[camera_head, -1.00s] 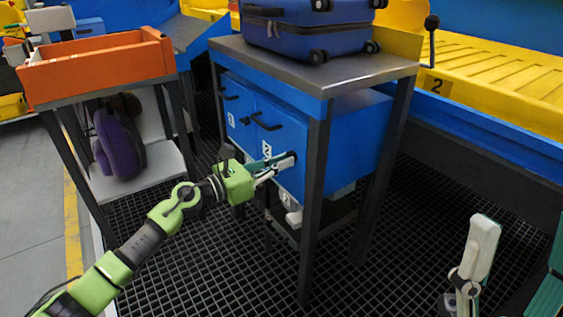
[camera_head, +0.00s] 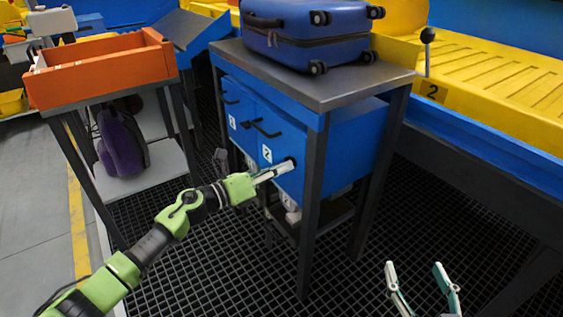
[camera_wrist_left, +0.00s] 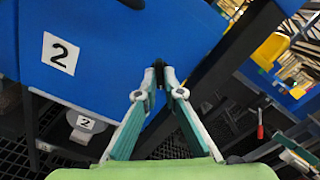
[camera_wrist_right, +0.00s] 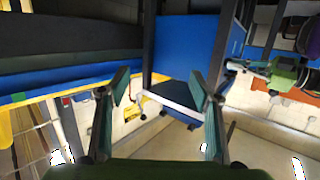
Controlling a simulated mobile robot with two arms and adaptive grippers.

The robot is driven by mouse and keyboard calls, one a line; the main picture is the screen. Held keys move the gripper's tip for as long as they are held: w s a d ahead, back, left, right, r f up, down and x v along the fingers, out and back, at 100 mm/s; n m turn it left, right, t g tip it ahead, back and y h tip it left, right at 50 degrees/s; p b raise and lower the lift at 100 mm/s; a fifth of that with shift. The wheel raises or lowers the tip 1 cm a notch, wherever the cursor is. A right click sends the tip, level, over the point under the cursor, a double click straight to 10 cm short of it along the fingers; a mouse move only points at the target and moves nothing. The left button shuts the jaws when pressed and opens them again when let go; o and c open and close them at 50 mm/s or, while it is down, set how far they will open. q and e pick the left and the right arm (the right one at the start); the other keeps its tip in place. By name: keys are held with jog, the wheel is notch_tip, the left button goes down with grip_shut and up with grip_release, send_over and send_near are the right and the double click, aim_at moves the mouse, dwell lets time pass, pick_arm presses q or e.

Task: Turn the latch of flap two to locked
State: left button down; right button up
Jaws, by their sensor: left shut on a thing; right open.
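Flap two (camera_head: 283,139) is a blue door with a white "2" label on the front of the blue cabinet under a metal-topped table. A black bar handle crosses its upper left. My left gripper (camera_head: 290,165) is at the flap's right side, below the handle's height. In the left wrist view its fingers (camera_wrist_left: 163,72) are shut on a small dark latch (camera_wrist_left: 160,65), mostly hidden between the tips; its turned position cannot be told. My right gripper (camera_head: 415,267) is open and empty, low at the front right, away from the cabinet.
A blue suitcase (camera_head: 305,38) lies on the metal tabletop (camera_head: 330,88). A dark table leg (camera_head: 312,190) stands just right of my left gripper. An orange bin (camera_head: 100,68) stands at left, and a yellow conveyor (camera_head: 490,80) runs at right. The grid floor in front is free.

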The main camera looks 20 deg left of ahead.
jog(key=s+d+f+g+h+p, duration=0.2)
jog(key=s+d+f+g, duration=0.1)
jog(key=s+f+g, duration=0.6)
jog(key=s+d+f+g+h+p, duration=0.1)
jog(key=s+d+f+g+p, duration=0.25)
jog(key=s, duration=0.55)
pick_arm(q)
jog(key=shift+n+p, duration=1.25)
jog(key=shift+n, duration=4.25)
pick_arm(e)
jog(key=x, duration=0.8)
jog(key=shift+s+d+m, duration=0.15)
jog(key=shift+s+m, duration=0.15)
jog(key=shift+s, duration=0.05)
jog(key=shift+f, duration=0.1)
pick_arm(q)
jog(key=c, duration=2.2)
grip_release()
jog(key=shift+o, duration=0.2)
jog(key=shift+r, duration=0.1)
